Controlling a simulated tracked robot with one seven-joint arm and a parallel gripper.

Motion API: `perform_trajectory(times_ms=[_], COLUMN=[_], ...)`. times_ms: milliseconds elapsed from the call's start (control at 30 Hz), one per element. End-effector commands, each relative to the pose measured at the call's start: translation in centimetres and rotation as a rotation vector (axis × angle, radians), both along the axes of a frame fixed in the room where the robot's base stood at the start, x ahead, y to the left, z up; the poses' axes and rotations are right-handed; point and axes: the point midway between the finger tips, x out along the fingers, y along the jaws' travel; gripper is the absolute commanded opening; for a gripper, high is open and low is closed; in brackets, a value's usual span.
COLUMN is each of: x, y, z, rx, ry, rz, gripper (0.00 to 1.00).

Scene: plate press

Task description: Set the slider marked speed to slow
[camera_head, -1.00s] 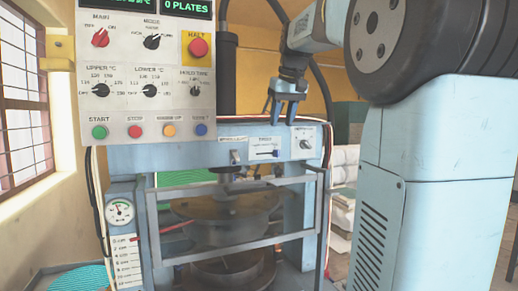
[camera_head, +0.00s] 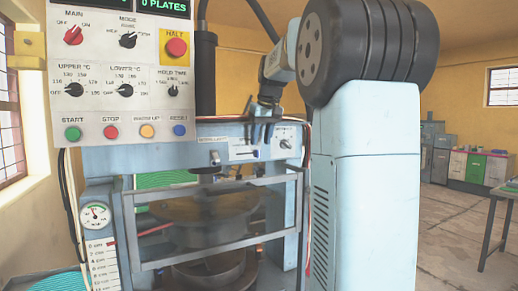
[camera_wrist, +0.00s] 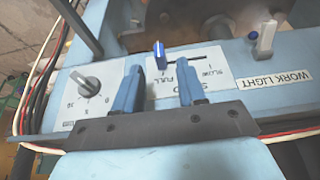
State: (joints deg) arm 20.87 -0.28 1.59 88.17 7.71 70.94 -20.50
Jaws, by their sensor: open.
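The speed slider has a small blue knob (camera_wrist: 158,53) on a white plate (camera_wrist: 210,64) with a dark slot. In the wrist view, which sees the plate upside down, the knob sits at the slot's left end, on the FULL side. The SLOW label is to the right. In the head view the knob (camera_head: 256,153) is at the slot's right end. My gripper (camera_wrist: 158,66) is open and empty, its two blue fingers to either side of the knob in the picture. The gripper (camera_head: 262,134) hangs just above the plate in the head view.
A rotary dial (camera_wrist: 88,86) is beside the slider plate, and a WORK LIGHT toggle (camera_wrist: 264,38) stands on its other side. The control box (camera_head: 120,75) and the press's guard frame (camera_head: 215,258) are nearby. Cables run along the beam's edge.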

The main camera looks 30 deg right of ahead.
Motion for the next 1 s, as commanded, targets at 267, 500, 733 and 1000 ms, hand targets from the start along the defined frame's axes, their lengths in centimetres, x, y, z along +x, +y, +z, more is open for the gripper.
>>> perform_trajectory(times_ms=[267,500,733,1000], x=[1.2,1.6,1.6,1.5], y=[0.0,0.0,0.0,0.0], z=[-3.1,-3.8,-3.8,-3.8], rx=[0.000,-0.001,-0.001,0.000], ry=[0.001,-0.001,-0.001,-0.001], rz=[-0.001,-0.001,-0.001,-0.001], gripper=[0.40,0.40,0.37,0.11])
